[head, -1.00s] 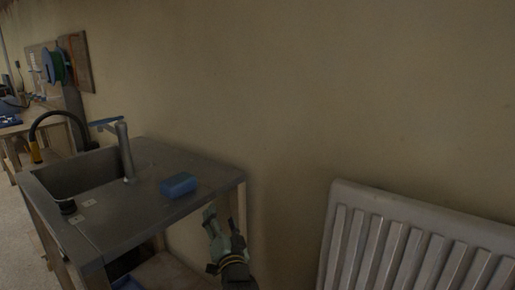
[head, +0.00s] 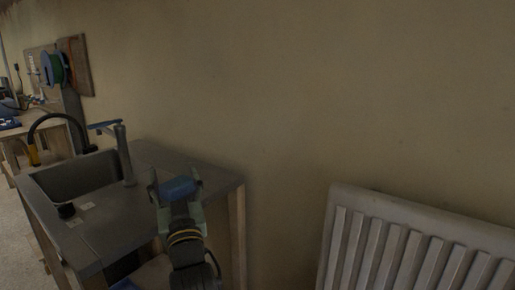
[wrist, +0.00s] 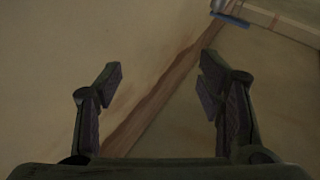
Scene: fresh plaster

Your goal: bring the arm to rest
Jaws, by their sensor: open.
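My gripper (head: 175,176) is in front of the sink bench (head: 100,238) in the head view, its fingers pointing up in the picture. In the wrist view my gripper (wrist: 160,78) is open, with nothing held between its fingers.
A sink basin (head: 75,178) with a grey tap (head: 124,155) is left of my gripper. A white radiator (head: 400,245) stands against the wall at right. A bare wall (head: 300,100) lies behind. The wrist view shows a wooden strip (wrist: 150,100).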

